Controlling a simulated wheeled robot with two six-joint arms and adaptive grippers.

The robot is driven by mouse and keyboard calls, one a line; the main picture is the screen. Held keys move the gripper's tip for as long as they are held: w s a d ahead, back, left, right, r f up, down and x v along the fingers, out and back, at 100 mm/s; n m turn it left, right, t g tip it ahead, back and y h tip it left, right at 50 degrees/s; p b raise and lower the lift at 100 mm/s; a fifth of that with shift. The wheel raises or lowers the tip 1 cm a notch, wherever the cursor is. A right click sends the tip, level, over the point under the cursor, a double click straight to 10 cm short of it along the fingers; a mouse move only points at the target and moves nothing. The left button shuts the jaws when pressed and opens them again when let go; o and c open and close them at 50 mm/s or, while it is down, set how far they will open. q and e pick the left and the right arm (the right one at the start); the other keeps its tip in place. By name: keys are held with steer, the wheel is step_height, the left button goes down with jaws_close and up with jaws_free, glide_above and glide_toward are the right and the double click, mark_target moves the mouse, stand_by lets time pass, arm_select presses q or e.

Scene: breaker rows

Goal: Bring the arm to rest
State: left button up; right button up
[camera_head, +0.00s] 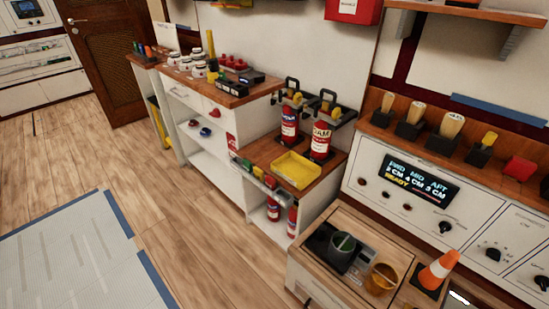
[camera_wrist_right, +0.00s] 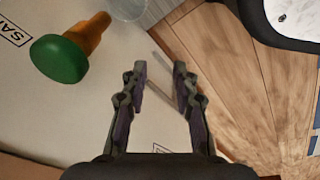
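My right gripper (camera_wrist_right: 160,70) shows in the right wrist view. Its two dark fingers stand apart with a gap between the tips, and nothing is held between them. Below the fingers lie a pale surface with black lettering and a wooden plank floor. Neither of my arms shows in the head view. My left gripper is in no view.
A green-capped object with an orange stem (camera_wrist_right: 75,50) is left of the right fingers. In the head view, fire extinguishers (camera_head: 290,122) and a yellow tray (camera_head: 296,170) stand on a cabinet; an orange cone (camera_head: 438,270) is lower right. The floor (camera_head: 185,215) is open at left.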

steer(key=s+f, duration=0.5)
steer(key=s, duration=0.1)
arm_select(q)
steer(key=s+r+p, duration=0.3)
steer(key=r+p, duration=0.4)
steer(key=p, duration=0.1)
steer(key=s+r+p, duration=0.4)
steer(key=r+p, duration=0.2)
steer(key=p, duration=0.3)
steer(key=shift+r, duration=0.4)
arm_select(e)
steer(key=s+r, duration=0.8)
steer(key=r, duration=0.4)
steer(key=shift+d+r+g, duration=0.3)
steer(key=shift+r+g, duration=0.1)
